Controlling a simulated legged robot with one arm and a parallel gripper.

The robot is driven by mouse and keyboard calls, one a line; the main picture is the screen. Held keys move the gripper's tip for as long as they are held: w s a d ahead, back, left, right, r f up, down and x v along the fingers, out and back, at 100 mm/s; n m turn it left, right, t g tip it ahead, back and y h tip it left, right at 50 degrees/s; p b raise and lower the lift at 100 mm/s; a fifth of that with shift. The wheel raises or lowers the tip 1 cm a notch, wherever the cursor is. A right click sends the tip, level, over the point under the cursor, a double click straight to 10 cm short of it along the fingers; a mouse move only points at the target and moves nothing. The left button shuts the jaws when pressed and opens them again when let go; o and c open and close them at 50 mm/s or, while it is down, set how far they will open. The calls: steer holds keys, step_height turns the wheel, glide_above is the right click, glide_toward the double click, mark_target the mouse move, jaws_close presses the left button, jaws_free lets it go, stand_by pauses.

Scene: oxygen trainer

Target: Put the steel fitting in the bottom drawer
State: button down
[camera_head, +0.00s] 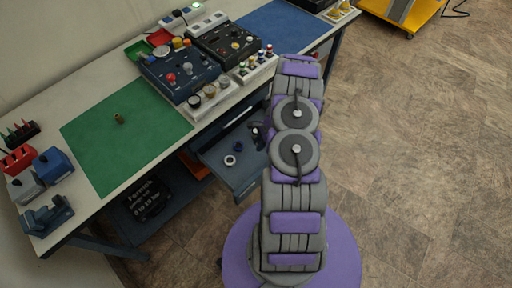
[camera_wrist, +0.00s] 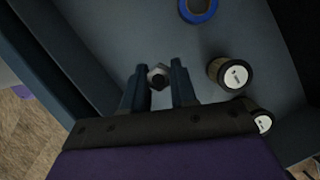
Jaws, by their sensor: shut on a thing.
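My gripper (camera_wrist: 159,70) is shut on the steel fitting (camera_wrist: 158,77), a small grey hexagonal piece between the fingertips in the wrist view. It is over the inside of an open drawer (camera_wrist: 112,45); the height above its floor is hard to tell. In the head view the open drawer (camera_head: 247,178) sticks out under the bench, and my gripper (camera_head: 257,131) is a dark shape at its right side. The fitting cannot be made out there. Whether other drawers sit above or below is not clear.
The drawer holds a blue ring (camera_wrist: 199,8) and labelled cylinders (camera_wrist: 231,73) right of my gripper. On the bench (camera_head: 100,205), a small brass piece (camera_head: 119,118) stands on a green mat (camera_head: 150,135). Floor at right is clear.

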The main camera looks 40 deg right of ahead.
mark_target(259, 153)
steer(key=shift+x, duration=1)
step_height(259, 153, down, 3)
steer(key=shift+s+d+f+b, duration=0.1)
steer(key=shift+s+d+b, duration=0.05)
steer(key=shift+b, duration=0.4)
steer(key=shift+d+f, duration=0.15)
steer(key=c, duration=0.9)
jaws_free()
